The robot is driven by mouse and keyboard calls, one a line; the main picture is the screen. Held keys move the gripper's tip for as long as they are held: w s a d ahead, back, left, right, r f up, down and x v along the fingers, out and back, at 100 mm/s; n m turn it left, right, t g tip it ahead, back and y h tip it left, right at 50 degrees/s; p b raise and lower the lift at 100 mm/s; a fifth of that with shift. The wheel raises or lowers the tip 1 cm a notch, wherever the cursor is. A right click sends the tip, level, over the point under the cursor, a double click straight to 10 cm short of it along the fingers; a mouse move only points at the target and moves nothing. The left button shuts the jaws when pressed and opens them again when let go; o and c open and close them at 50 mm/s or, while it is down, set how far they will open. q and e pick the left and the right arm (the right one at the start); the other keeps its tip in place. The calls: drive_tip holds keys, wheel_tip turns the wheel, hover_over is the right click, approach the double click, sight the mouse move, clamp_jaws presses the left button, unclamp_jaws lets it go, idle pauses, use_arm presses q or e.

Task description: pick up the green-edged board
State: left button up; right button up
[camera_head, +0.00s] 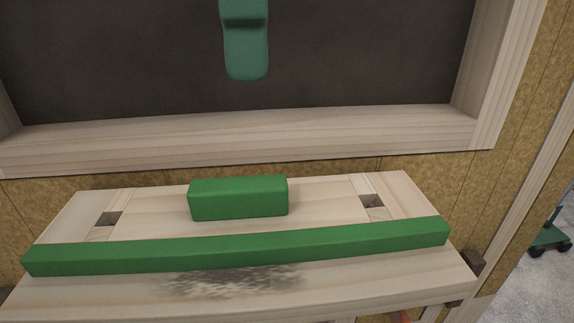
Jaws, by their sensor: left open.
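The green-edged board (150,210) is pale wood with a long green strip (240,249) along its near side. It lies at the bottom middle of the head view. A green block (238,198) sits on its middle, with a square notch on either side. My left gripper (246,65) hangs in from the top edge as a teal, rounded finger, in line above the green block and apart from it. It is open and empty; it shows nearly edge-on, so the gap is hidden. My right gripper is not in view.
A pale wooden ledge (350,285) with a dark smudge runs in front of the strip. Behind stands a dark panel (120,60) in a wooden frame (330,130). A green wheeled thing (550,236) stands on the floor at the far right.

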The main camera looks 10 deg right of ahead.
use_arm(q)
drive_tip(key=b, duration=0.2)
hover_over(237, 182)
drive_tip(key=f, duration=0.8)
drive_tip(key=shift+s+a, duration=0.15)
drive_tip(key=shift+a, duration=0.1)
drive_tip(key=f, duration=0.1)
drive_tip(key=d+f, duration=0.1)
drive_tip(key=shift+d+f, duration=0.25)
drive_tip(key=shift+f, duration=0.45)
drive_tip(key=f, duration=0.2)
drive_tip(key=a+f, duration=0.1)
drive_tip(key=shift+a+f+p, duration=0.15)
drive_tip(key=shift+f+p, duration=0.2)
drive_tip(key=shift+f, duration=0.3)
drive_tip(key=shift+d, duration=0.25)
drive_tip(key=c, duration=0.8)
drive_tip(key=shift+a, duration=0.1)
drive_tip(key=shift+c, duration=1)
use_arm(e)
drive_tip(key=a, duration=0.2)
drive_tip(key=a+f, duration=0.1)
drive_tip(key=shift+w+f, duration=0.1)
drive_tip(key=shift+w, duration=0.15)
